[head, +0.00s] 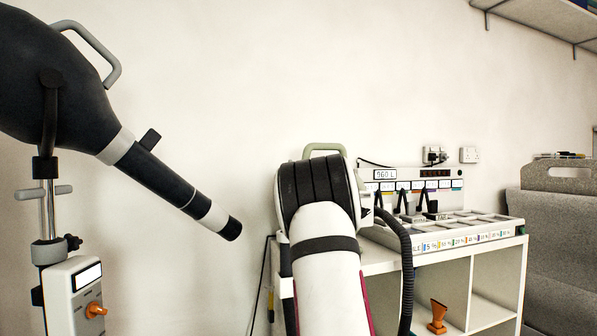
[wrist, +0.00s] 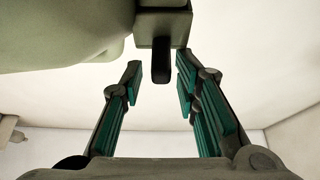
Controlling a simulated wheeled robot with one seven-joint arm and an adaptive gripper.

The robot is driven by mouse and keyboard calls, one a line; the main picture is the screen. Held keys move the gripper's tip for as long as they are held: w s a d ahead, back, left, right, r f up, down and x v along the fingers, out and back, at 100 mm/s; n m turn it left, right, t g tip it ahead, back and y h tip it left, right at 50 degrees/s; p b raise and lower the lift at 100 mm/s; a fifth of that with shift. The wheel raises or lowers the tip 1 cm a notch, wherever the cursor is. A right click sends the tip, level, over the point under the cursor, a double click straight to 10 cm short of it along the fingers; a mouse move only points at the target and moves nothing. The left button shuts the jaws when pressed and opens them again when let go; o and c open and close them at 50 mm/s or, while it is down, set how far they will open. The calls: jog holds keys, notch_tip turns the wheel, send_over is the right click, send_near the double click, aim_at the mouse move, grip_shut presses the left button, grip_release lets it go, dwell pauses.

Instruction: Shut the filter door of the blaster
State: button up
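The blaster is mostly hidden behind my arm in the head view. What seems to be its pale green handle (head: 325,148) shows above the arm, and a black ribbed hose (head: 405,262) hangs at the right. In the wrist view, a large grey-green rounded body (wrist: 60,35), likely the blaster, fills the top left. A square block with a dark tab (wrist: 161,62) hangs beside it, between my fingertips in the picture. I cannot tell whether this is the filter door's latch. My gripper (wrist: 160,78) is open, its teal-padded fingers apart. No contact is clear. The door's position cannot be made out.
A white shelf unit (head: 498,284) carries a labelled tray and a panel with displays (head: 412,174). An orange object (head: 437,316) sits in its lower compartment. A dark stand dryer (head: 55,85) points its nozzle rightward at left. A grey seat (head: 560,235) stands at right.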

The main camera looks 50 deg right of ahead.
jog(key=shift+w+a+f, duration=0.1)
jog(key=shift+w+f, duration=0.05)
jog(key=shift+f, duration=0.1)
jog(key=v, duration=1.2)
jog(key=shift+r, duration=0.2)
